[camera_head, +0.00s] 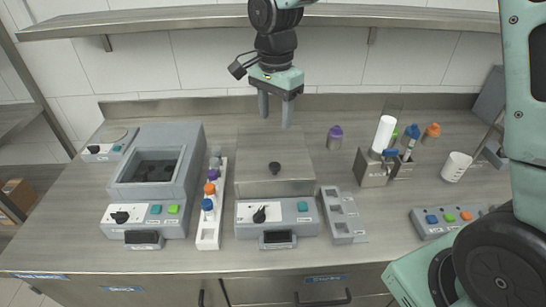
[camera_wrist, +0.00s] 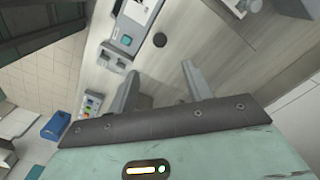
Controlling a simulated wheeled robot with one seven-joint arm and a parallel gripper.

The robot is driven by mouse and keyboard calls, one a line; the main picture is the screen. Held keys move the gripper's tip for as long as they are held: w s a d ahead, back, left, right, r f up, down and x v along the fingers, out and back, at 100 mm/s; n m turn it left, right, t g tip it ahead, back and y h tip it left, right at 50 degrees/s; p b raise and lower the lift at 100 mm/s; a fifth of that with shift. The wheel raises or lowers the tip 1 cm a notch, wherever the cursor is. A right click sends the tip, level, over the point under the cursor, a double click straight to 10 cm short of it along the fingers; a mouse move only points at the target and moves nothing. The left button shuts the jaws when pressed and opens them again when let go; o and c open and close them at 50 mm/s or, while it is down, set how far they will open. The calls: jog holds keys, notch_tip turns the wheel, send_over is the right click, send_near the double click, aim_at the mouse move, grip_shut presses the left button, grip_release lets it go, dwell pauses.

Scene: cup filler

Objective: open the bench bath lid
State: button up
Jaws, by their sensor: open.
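The bench bath (camera_head: 240,216) appears to be the grey unit at the middle of the bench, with a dial and a teal button on its front. Its flat steel lid (camera_head: 255,180) is down and has a black knob (camera_head: 274,168) in the middle. In the wrist view the knob (camera_wrist: 160,40) shows just beyond the fingertips. My gripper (camera_head: 275,118) is open and empty, fingers pointing down, above the rear of the lid and apart from the knob. The open fingers (camera_wrist: 158,80) also show in the wrist view.
A grey slotted rack (camera_head: 334,204) is close on the right. A purple-capped bottle (camera_head: 335,138) and a steel holder (camera_head: 370,170) stand right. A shelf (camera_head: 170,20) runs overhead.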

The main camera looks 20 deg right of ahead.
aim_at(275, 165)
notch_tip(275, 165, down, 14)
jog(key=p, duration=0.2)
jog(key=shift+f+p, duration=0.15)
jog(key=shift+p, duration=0.2)
